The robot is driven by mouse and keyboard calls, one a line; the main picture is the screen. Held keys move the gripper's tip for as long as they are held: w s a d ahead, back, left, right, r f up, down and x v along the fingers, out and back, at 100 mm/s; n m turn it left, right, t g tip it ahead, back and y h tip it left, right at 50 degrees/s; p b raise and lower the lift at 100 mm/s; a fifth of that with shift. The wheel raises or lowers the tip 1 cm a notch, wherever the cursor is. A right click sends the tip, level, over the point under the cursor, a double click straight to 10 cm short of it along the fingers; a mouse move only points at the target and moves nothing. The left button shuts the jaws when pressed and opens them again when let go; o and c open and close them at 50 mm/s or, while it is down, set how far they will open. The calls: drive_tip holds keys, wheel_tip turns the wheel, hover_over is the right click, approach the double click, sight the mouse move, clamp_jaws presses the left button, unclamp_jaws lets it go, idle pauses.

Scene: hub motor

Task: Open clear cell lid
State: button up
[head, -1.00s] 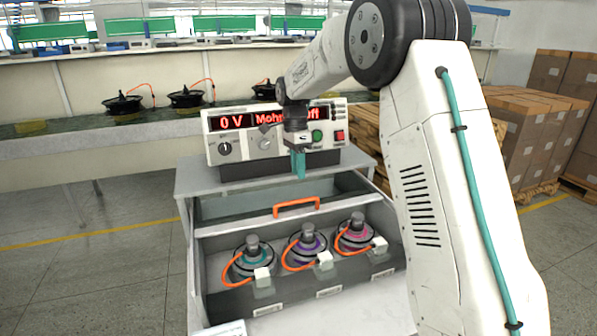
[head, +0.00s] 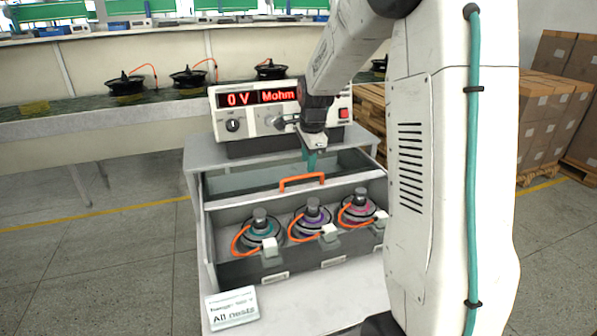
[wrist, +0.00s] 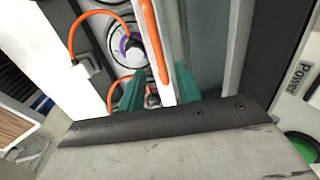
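The clear cell lid (head: 240,182) is a see-through panel with a pale front edge, lying over the back part of the grey cell box. Its orange handle (head: 302,180) stands at the front edge, and it also shows in the wrist view (wrist: 152,40). My gripper (head: 311,163) hangs just above and behind the handle in the head view. In the wrist view my gripper's teal fingers (wrist: 160,88) are apart, with the handle and lid edge between them in the picture. I cannot tell whether they touch. The handle's far end is partly hidden.
Several hub motors with orange cables sit in the box, including a purple-ringed one (head: 312,212). The tester (head: 250,125) stands close behind the lid, reading 0 V. A sign (head: 232,310) stands at the front left. Boxes (head: 545,115) are at the right.

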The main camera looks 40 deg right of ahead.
sight(307, 175)
drive_tip(key=shift+w+d+f, duration=0.1)
drive_tip(key=shift+w+f, duration=0.15)
drive_tip(key=shift+f, duration=0.85)
drive_tip(key=shift+w+d+f, duration=0.1)
drive_tip(key=shift+w+f, duration=0.15)
drive_tip(key=shift+f, duration=0.8)
